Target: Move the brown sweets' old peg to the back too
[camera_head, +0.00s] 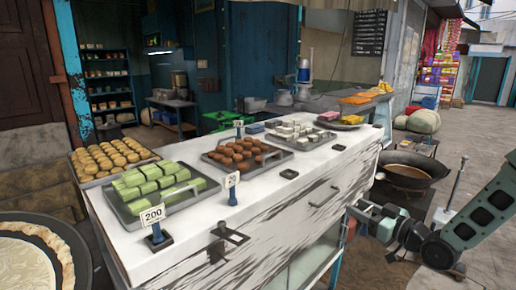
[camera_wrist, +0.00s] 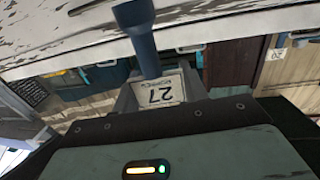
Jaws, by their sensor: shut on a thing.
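My gripper (camera_head: 370,212) is at the right, just off the counter's front side in the head view. In the wrist view my gripper (camera_wrist: 158,105) is shut on a blue peg (camera_wrist: 140,38) with a pale price card (camera_wrist: 158,91). The card's digits look like 27 in that view; this peg cannot be made out in the head view. The brown sweets (camera_head: 240,152) lie on a dark tray mid-counter. A blue peg with a price card (camera_head: 232,180) stands at that tray's front. Another small blue peg (camera_head: 239,130) stands behind the tray.
Green sweets (camera_head: 158,183) and a peg marked 200 (camera_head: 154,222) are at the front left. Tan round sweets (camera_head: 108,158) lie behind them. Flat dark squares (camera_head: 289,174) (camera_head: 338,147) lie along the counter's (camera_head: 285,202) front. A large pan (camera_head: 410,170) stands right of it.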

